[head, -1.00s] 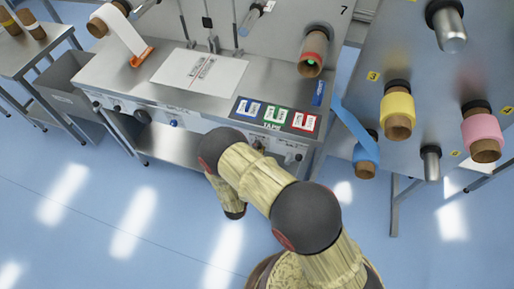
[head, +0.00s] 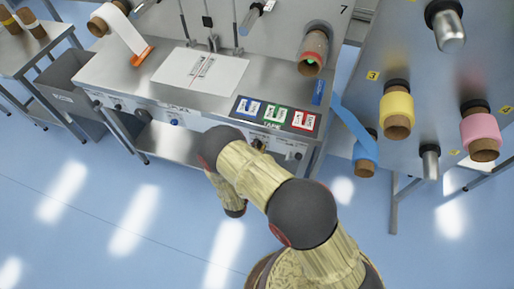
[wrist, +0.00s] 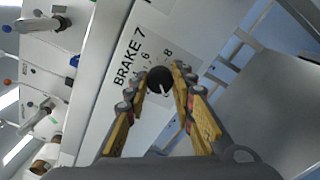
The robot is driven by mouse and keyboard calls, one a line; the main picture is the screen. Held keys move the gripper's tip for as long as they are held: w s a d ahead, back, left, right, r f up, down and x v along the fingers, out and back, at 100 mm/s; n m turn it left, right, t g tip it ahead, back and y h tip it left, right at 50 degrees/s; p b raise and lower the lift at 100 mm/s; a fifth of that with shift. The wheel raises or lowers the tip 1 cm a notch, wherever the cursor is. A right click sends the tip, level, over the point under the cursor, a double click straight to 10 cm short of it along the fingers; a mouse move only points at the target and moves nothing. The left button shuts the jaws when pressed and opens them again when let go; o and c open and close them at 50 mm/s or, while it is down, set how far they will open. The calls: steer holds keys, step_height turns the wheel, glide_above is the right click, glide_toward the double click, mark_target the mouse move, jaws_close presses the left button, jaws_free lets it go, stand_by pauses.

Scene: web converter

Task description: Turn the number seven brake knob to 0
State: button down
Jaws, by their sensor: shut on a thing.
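The black round knob (wrist: 159,80) sits on the white panel beside the printed label "BRAKE 7" (wrist: 129,64) in the wrist view. A pale pointer mark on it points toward the lower right of that view. Scale digits are printed around it, but only some can be read and the 0 is not clear. My gripper (wrist: 160,76) has one yellow-padded finger on each side of the knob and is shut on it. In the head view my arm covers much of the panel around the knob, and the fingers cannot be made out.
At the right, a metal panel holds yellow (head: 397,108) and pink (head: 480,131) rolls and a blue tape roll (head: 366,152). Blue floor in front is clear.

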steer(key=c, duration=1.5)
jaws_free()
steer(key=shift+s, duration=0.1)
steer(key=v, duration=1.2)
